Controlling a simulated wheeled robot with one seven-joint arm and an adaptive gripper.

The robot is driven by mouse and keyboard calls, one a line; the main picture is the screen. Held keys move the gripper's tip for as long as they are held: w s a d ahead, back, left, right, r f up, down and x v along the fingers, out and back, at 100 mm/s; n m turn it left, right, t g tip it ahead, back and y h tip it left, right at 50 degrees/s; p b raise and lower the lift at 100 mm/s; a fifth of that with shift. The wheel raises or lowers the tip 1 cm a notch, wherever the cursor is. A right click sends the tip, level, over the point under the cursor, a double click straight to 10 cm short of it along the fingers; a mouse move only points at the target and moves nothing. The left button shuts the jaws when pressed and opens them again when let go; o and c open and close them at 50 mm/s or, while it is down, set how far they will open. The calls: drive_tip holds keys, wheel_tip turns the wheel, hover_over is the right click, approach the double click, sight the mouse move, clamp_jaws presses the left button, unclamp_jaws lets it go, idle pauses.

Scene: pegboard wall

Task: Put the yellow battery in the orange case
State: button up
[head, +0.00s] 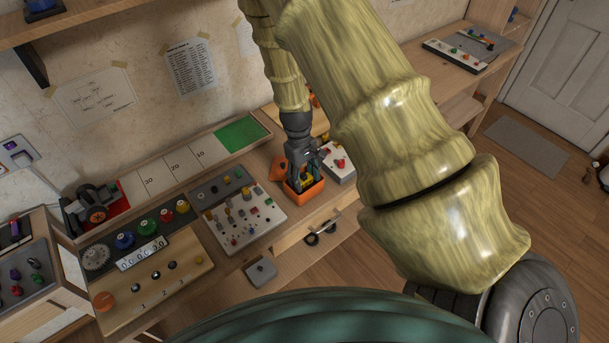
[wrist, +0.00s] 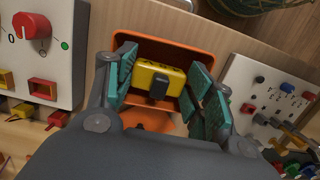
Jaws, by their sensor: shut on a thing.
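The yellow battery (wrist: 146,73) is a yellow block with a black part on its near face, seen between the teal finger pads in the wrist view. My gripper (wrist: 162,78) is shut on it. The orange case (wrist: 205,54) is around and behind the battery in that view. In the head view, my gripper (head: 301,178) points down into the open orange case (head: 309,194) on the bench. The fingers hide most of the battery there. I cannot tell whether the battery touches the case floor.
A white panel with a red knob (head: 339,162) stands close to the right of the case. A white board with switches and pegs (head: 244,216) lies to its left. The bench's front edge and a drawer handle (head: 322,226) are just below. A green pad (head: 241,134) lies behind.

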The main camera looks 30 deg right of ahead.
drive_tip(key=shift+f, duration=0.5)
drive_tip(key=o, duration=0.8)
drive_tip(key=shift+r, duration=0.1)
drive_tip(key=shift+r, duration=0.65)
drive_tip(key=shift+w+a+r+b, duration=0.1)
drive_tip(key=shift+w+r+b, duration=0.35)
drive_tip(key=shift+r, duration=1.5)
drive_tip(key=shift+w+d+r+b, duration=0.15)
drive_tip(key=shift+r+b, duration=0.45)
drive_tip(key=shift+r, duration=1.3)
drive_tip(key=shift+w+a+r+b, duration=0.15)
drive_tip(key=shift+w+r+b, duration=0.3)
drive_tip(key=shift+r, duration=1.5)
drive_tip(key=shift+s, duration=0.15)
